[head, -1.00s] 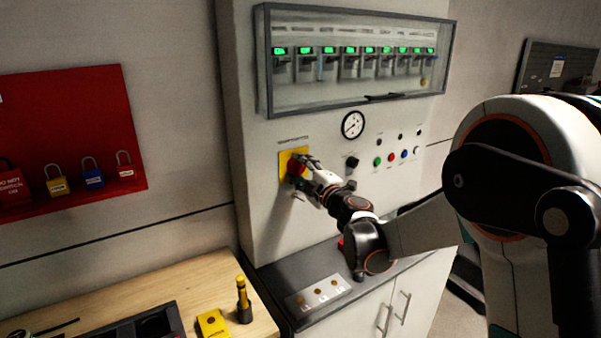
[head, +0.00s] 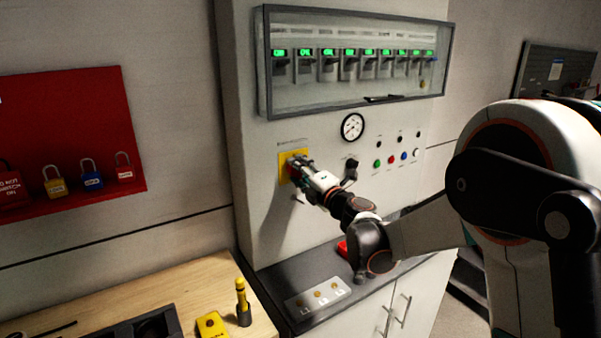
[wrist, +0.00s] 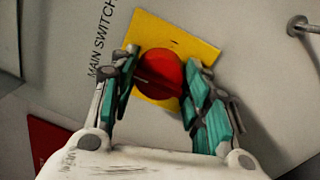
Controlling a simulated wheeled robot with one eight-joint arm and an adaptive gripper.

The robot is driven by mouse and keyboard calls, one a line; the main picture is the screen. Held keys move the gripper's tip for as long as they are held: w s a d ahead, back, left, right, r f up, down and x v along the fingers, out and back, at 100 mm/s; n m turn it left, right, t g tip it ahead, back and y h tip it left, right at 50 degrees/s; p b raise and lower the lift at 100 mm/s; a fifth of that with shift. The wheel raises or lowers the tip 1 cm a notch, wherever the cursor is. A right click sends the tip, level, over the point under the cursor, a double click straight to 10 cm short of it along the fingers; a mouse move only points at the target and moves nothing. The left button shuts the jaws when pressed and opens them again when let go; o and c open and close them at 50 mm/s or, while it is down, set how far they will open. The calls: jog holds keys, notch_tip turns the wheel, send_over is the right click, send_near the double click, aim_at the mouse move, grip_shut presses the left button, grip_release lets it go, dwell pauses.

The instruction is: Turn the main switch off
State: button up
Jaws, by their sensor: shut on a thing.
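The main switch is a round red knob (wrist: 160,74) on a yellow square plate (wrist: 205,50) on the grey panel front. "MAIN SWITCH" is printed beside the plate in the wrist view. My gripper (wrist: 158,88) has its teal-padded fingers on both sides of the red knob and is shut on it. In the head view my gripper (head: 298,168) reaches the yellow plate (head: 285,158) from the right and hides most of the knob. The knob's markings are too small to read.
Above is a glass-fronted case (head: 350,65) with a row of breakers showing green. A gauge (head: 352,126) and coloured buttons (head: 390,160) lie right of the switch. A red lock board (head: 70,130) hangs left. A dark counter (head: 275,275) juts out below.

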jog(key=o, duration=1.1)
jog(key=shift+a+f, duration=0.1)
jog(key=shift+c, duration=0.2)
jog(key=r+v, duration=0.1)
jog(key=v, duration=1.1)
jog(key=shift+f, duration=0.45)
